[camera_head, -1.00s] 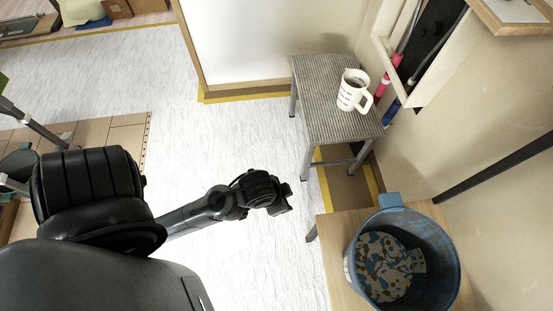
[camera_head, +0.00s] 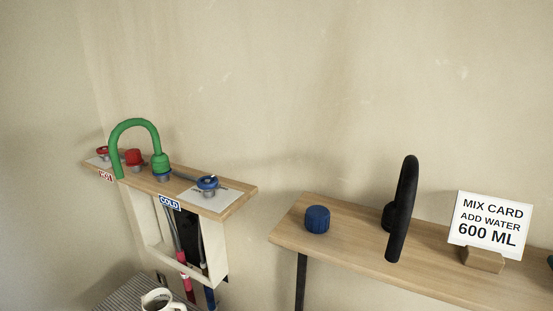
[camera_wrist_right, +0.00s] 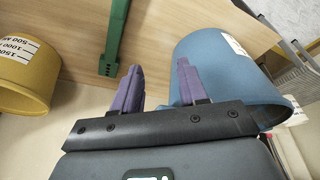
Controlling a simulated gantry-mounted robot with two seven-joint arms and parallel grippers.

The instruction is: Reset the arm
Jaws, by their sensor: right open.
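My right gripper (camera_wrist_right: 158,72) is open, with two purple fingers apart and nothing between them in the right wrist view. Its right finger overlaps the edge of a blue bucket (camera_wrist_right: 225,70) in the picture; I cannot tell whether they touch. Neither gripper and neither arm shows in the head view, so my left gripper is not in view.
A wooden surface (camera_wrist_right: 90,45) in the right wrist view has a green bar and a yellow measuring container (camera_wrist_right: 22,75). In the head view, a tap shelf (camera_head: 235,200) holds a green spout (camera_head: 135,122). Another shelf (camera_head: 340,240) holds a blue cap, black spout and mix card (camera_head: 490,222).

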